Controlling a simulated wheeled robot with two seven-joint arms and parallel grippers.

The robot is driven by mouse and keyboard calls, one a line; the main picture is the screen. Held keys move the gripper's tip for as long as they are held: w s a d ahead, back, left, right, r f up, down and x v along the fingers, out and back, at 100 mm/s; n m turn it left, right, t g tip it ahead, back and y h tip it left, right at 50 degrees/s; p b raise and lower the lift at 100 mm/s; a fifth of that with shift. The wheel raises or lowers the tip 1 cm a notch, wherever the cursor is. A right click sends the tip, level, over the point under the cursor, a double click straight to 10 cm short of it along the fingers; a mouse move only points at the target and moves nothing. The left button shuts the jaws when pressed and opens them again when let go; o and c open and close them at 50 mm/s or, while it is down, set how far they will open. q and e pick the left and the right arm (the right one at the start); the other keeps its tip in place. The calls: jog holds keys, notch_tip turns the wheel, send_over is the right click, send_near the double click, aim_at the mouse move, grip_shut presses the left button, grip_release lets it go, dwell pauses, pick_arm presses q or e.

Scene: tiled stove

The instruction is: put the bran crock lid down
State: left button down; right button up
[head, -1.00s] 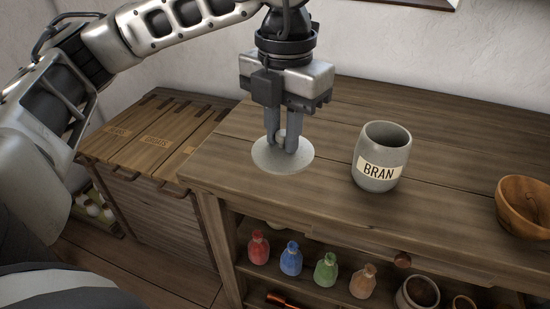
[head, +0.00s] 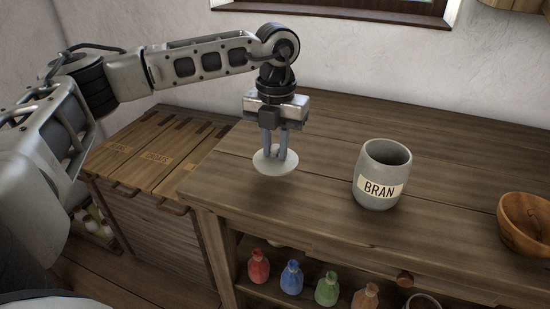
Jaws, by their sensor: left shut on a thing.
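The bran crock lid (head: 262,166) is a round, pale grey disc over the left part of the wooden counter top. My left gripper (head: 275,152) points straight down and is shut on the lid's knob, which the fingers mostly hide. The lid is level and at or just above the wood; I cannot tell whether it touches. The bran crock (head: 372,165), a grey pot with a BRAN label, stands upright and open to the right of the lid. My right gripper is not in view.
A wooden bowl (head: 526,222) sits at the counter's right. Lidded wooden bins (head: 150,150) stand to the left, lower than the counter (head: 330,125). Coloured bottles (head: 291,278) stand on the shelf below. The counter behind the lid and crock is clear.

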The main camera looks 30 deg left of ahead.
aim_at(275, 159)
pick_arm(q)
jog(key=f, duration=0.3)
jog(key=shift+w+a+f, duration=0.35)
jog(key=shift+w+f, duration=0.05)
jog(key=shift+f, duration=0.25)
jog(key=shift+f, duration=0.15)
jog(key=c, duration=1.3)
grip_release()
